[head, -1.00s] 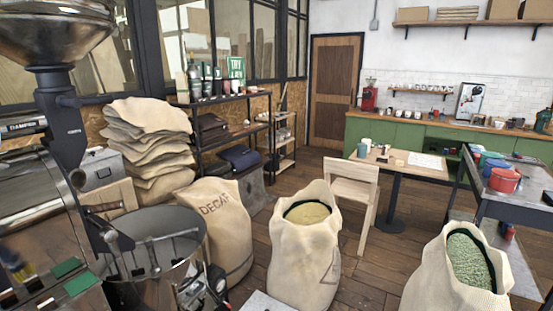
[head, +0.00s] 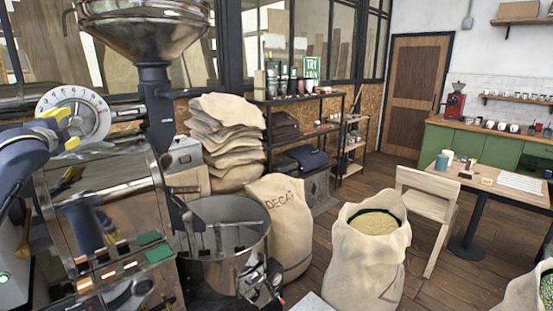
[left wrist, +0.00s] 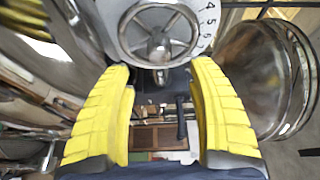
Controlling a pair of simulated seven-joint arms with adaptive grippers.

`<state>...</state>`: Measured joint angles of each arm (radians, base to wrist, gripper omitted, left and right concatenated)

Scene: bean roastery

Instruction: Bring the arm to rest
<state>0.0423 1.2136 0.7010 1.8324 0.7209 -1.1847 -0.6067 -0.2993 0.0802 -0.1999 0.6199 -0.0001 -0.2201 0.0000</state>
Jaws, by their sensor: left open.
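My left gripper (head: 64,128) is at the left of the head view, with its two yellow fingers spread apart. It is in front of the round numbered dial (head: 88,116) on the roasting machine (head: 110,220). In the left wrist view, the open yellow fingers of the left gripper (left wrist: 162,70) have nothing held between them. The grey hub and spokes of a handwheel (left wrist: 158,38) with the numbered dial show just beyond the fingertips. Whether the fingers touch it I cannot tell. My right gripper is in neither view.
The roaster's steel hopper (head: 150,25) rises above the dial, and its round cooling tray (head: 262,232) stands to the right. Burlap sacks (head: 283,215) stand beyond, with an open bean sack (head: 362,260) nearer. Wooden floor lies open between the shelves and the table (head: 515,186).

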